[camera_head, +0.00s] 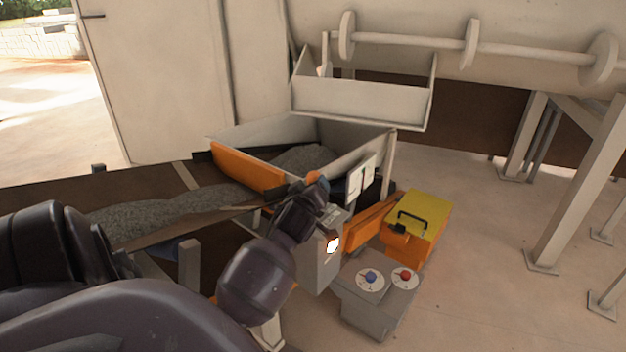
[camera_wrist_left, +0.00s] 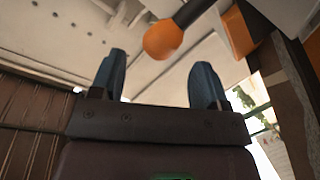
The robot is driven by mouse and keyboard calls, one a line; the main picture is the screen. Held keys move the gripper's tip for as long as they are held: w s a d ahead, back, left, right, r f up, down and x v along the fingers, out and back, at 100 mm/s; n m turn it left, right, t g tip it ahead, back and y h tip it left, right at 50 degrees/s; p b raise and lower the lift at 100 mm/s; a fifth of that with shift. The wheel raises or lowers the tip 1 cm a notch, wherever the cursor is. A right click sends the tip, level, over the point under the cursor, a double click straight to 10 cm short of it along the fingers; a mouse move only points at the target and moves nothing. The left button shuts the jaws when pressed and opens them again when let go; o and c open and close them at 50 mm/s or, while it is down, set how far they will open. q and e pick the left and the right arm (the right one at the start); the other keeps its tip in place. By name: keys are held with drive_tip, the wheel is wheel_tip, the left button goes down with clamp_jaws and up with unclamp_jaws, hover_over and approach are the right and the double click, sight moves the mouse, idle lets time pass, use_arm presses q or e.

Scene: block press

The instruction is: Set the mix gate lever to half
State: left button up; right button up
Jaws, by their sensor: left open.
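The mix gate lever shows in the left wrist view as a dark rod ending in an orange ball knob (camera_wrist_left: 163,40). The knob lies just beyond the fingertips, across the gap between them. In the head view an orange knob (camera_head: 313,176) shows right at my left gripper (camera_head: 321,188); the rest of the lever is hidden there. My left gripper, also in the left wrist view (camera_wrist_left: 158,78), is open with two blue fingers apart and nothing between them. I cannot tell whether a finger touches the knob. The lever's set position cannot be read.
An orange-sided hopper (camera_head: 246,167) holds grey gravel behind the gripper. A grey control box (camera_head: 375,308) with a blue and a red knob stands below right, near a yellow-lidded orange box (camera_head: 420,220). A white chute (camera_head: 360,103) hangs above.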

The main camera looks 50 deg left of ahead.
use_arm(q)
drive_tip(key=v, duration=0.4)
drive_tip(key=shift+s+d, duration=0.1)
drive_tip(key=shift+d, duration=0.05)
idle(0.5)
